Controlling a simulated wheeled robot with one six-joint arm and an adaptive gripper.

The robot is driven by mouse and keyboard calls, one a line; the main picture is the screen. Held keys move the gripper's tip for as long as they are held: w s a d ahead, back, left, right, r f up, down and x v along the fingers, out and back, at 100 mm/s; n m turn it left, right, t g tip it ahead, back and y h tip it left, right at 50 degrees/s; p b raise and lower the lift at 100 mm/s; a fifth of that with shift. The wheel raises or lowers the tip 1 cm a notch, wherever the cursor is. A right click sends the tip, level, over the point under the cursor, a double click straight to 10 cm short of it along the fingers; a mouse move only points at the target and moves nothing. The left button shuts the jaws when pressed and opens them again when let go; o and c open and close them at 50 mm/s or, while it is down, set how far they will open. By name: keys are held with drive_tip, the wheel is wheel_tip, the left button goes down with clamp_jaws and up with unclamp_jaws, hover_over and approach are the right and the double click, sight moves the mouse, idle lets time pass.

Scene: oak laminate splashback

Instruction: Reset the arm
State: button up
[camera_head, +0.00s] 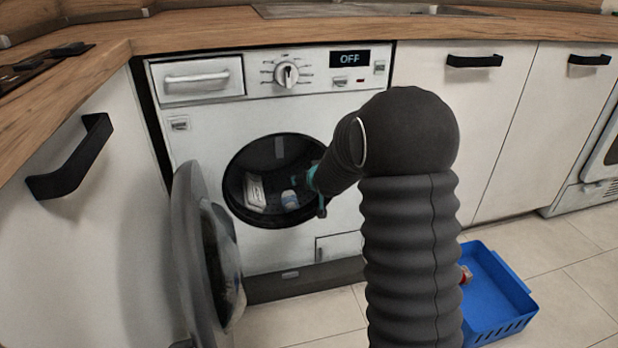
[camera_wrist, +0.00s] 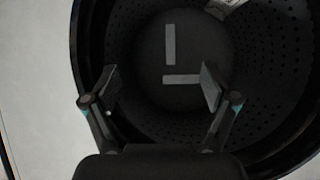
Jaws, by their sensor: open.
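My gripper (camera_wrist: 158,88) is open and empty in the wrist view, its two fingers spread in front of the dark drum of the washing machine. In the head view my gripper (camera_head: 316,190) is at the right side of the round drum opening, partly hidden by my own dark ribbed arm (camera_head: 410,230). The washing machine (camera_head: 225,122) is white, and its display reads OFF. Its round door (camera_head: 190,245) stands open to the left. Inside the drum lie a pale box-like item (camera_head: 254,192) and a small white and blue item (camera_head: 290,200).
A blue basket (camera_head: 505,275) sits on the tiled floor at the right, with a small red item (camera_head: 466,275) partly hidden by my arm. A wooden counter (camera_head: 220,32) runs above. A white cabinet with a black handle (camera_head: 72,160) stands close at left.

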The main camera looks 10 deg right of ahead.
drive_tip(key=s+d+f+g, duration=0.1)
drive_tip(key=s+f+g, duration=0.3)
drive_tip(key=s+f, duration=0.25)
drive_tip(key=s+r+g+h, duration=0.1)
drive_tip(key=s+r+g, duration=0.1)
drive_tip(key=s, duration=0.6)
drive_tip(key=s+a+r+p, duration=0.1)
drive_tip(key=s+r+p, duration=0.2)
drive_tip(key=s+r, duration=0.9)
drive_tip(key=s+a+r+p, duration=0.2)
drive_tip(key=s+r+p, duration=0.2)
drive_tip(key=s+r, duration=0.8)
drive_tip(key=s, duration=0.6)
drive_tip(key=shift+s+a+y+p, duration=0.2)
drive_tip(key=shift+s+y+p, duration=0.1)
drive_tip(key=shift+y, duration=0.1)
